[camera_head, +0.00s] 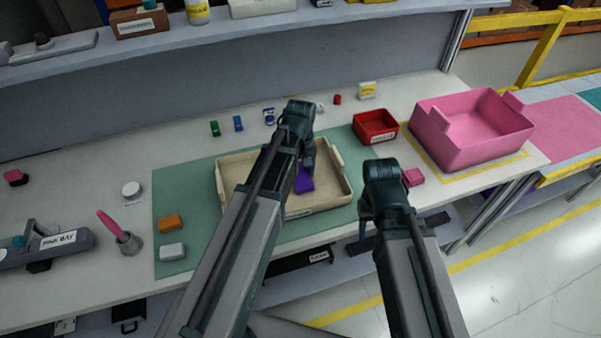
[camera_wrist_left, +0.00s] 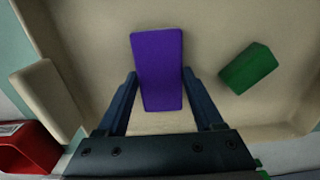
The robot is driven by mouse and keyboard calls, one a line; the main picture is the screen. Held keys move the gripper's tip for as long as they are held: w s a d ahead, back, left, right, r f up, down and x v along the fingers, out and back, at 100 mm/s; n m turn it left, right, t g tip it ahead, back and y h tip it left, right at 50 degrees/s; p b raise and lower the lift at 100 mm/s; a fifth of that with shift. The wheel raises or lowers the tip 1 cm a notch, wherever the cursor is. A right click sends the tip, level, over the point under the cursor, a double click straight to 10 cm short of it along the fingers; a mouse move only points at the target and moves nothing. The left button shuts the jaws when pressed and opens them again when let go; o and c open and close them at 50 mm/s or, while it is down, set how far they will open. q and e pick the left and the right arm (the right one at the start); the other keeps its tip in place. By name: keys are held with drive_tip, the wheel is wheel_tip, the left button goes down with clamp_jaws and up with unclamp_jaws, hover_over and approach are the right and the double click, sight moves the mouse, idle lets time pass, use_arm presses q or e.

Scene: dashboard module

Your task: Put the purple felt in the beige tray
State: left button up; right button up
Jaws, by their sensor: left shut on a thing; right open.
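The purple felt (camera_head: 303,181) is a flat-looking purple block over the beige tray (camera_head: 347,181), partly hidden by my left gripper in the head view. In the left wrist view the purple felt (camera_wrist_left: 158,66) sits between the two fingers of my left gripper (camera_wrist_left: 159,88), which is shut on it. The beige tray's floor and walls lie behind it in that view. I cannot tell whether the felt touches the tray floor. My right gripper (camera_head: 368,225) is open and hangs to the right of the tray, near the table's front edge.
A green block (camera_wrist_left: 248,68) lies inside the beige tray. A red bin (camera_head: 376,126) and a large pink bin (camera_head: 472,130) stand to the right. A pink block (camera_head: 413,177) lies near my right gripper.

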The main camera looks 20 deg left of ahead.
sight(300, 175)
use_arm(q)
drive_tip(key=o, duration=1.3)
drive_tip(key=shift+r, duration=0.1)
wheel_tip(300, 175, up, 12)
drive_tip(key=p, duration=1.3)
drive_tip(key=s+d+m, duration=0.3)
drive_tip(key=s, duration=0.1)
drive_tip(key=s+d+m, duration=0.3)
drive_tip(key=s+d, duration=0.1)
drive_tip(key=s, duration=0.1)
drive_tip(key=s+d+m+y, duration=0.1)
drive_tip(key=s+d+m, duration=0.3)
drive_tip(key=s, duration=0.1)
drive_tip(key=shift+s+r+b, duration=0.1)
drive_tip(key=shift+b, duration=0.2)
drive_tip(key=shift+f, duration=0.3)
